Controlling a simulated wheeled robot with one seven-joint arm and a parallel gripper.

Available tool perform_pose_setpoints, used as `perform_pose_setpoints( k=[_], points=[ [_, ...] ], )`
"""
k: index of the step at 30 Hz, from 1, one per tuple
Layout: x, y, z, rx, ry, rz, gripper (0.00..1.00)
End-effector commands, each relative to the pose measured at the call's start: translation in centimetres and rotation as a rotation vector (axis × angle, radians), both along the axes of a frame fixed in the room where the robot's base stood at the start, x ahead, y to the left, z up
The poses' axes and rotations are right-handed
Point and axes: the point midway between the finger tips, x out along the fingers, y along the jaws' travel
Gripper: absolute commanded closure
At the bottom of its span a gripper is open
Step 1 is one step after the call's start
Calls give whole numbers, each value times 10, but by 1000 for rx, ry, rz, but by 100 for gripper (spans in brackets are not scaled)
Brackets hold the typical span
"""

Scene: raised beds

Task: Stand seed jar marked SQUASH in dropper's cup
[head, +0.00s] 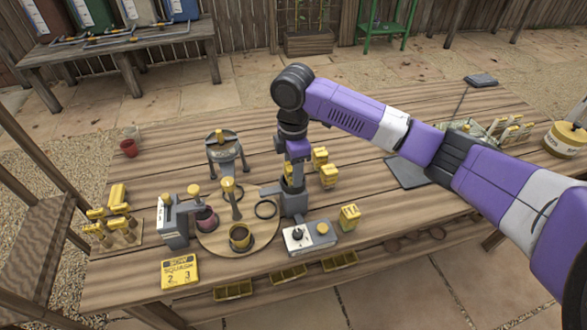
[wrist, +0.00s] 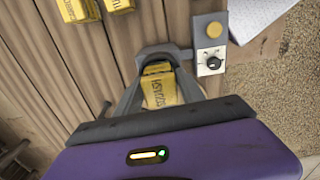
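The yellow seed jar marked SQUASH (wrist: 160,90) is between the fingers of my gripper (wrist: 160,75), with its label readable in the wrist view. In the head view my gripper (head: 292,172) points down over a grey upright holder (head: 294,204), apparently the dropper's cup. Only small yellow parts of the jar show there. A grey curved rim (wrist: 165,48) shows just beyond the jar in the wrist view. The fingers appear closed against the jar's sides. How deep the jar sits in the cup, and whether it touches bottom, is hidden.
A control box (head: 310,238) with a knob and yellow button stands close by. Other yellow jars (head: 328,175) stand behind, and one (head: 350,217) at right. A round wooden board (head: 215,240) with cups lies left. A SOW SQUASH card (head: 180,270) stands near the front edge.

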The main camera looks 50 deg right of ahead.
Motion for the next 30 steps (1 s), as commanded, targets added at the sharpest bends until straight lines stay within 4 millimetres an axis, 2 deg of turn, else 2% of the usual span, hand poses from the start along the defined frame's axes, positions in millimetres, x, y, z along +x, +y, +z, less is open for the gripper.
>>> perform_pose_setpoints(
  k=[10,14,17,30],
  points=[
    [0,0,1,0,0,0,41],
    [0,0,7,-2,-1,1,41],
    [1,0,20,-2,-3,1,41],
    [1,-1,105,-3,-2,1,41]
  ],
)
